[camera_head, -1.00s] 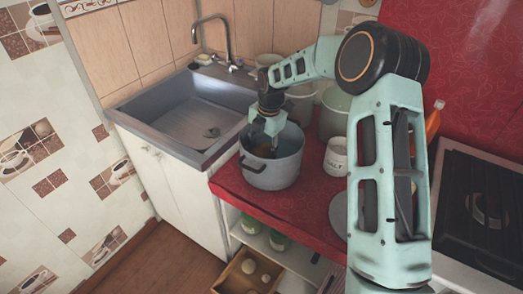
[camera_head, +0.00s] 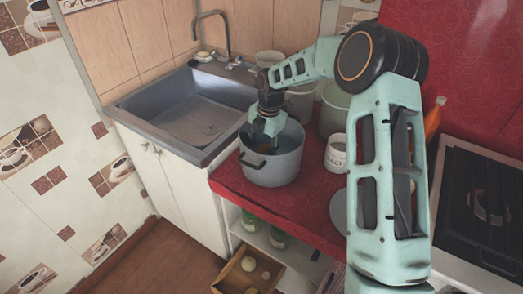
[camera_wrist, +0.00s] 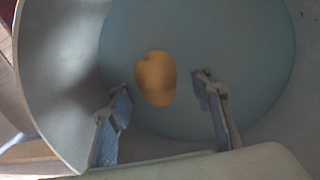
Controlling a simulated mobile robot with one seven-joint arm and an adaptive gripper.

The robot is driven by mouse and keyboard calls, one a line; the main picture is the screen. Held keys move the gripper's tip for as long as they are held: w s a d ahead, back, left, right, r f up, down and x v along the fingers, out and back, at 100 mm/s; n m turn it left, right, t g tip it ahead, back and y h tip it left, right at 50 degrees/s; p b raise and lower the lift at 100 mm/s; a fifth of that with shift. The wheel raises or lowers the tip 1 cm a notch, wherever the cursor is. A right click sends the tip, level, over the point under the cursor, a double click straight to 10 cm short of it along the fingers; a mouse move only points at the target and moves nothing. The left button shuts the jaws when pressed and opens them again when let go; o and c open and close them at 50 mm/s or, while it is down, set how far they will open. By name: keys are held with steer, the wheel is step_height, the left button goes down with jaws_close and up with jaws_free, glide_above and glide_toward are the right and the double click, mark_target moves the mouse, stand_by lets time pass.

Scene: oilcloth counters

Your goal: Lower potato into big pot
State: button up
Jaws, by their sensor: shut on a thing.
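The potato (camera_wrist: 155,79) is yellow-brown and rounded. In the wrist view it shows between the two fingertips of my gripper (camera_wrist: 162,97), over the pot's pale floor. My gripper (camera_head: 264,137) is shut on the potato and reaches down inside the big pot. The big pot (camera_head: 272,173) is grey metal with a dark handle and stands on the red counter, right of the sink. Its curved wall (camera_wrist: 65,75) surrounds the fingers in the wrist view. In the head view the potato is mostly hidden by the fingers and pot rim.
The sink (camera_head: 195,118) with a faucet (camera_head: 226,35) is left of the pot. A white mug (camera_head: 335,154) and larger pale pots (camera_head: 333,110) stand right of and behind it. The stove (camera_head: 485,205) is at far right. An open wooden drawer (camera_head: 228,279) is below the counter.

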steer(key=shift+f, duration=0.4)
steer(key=o, duration=1.3)
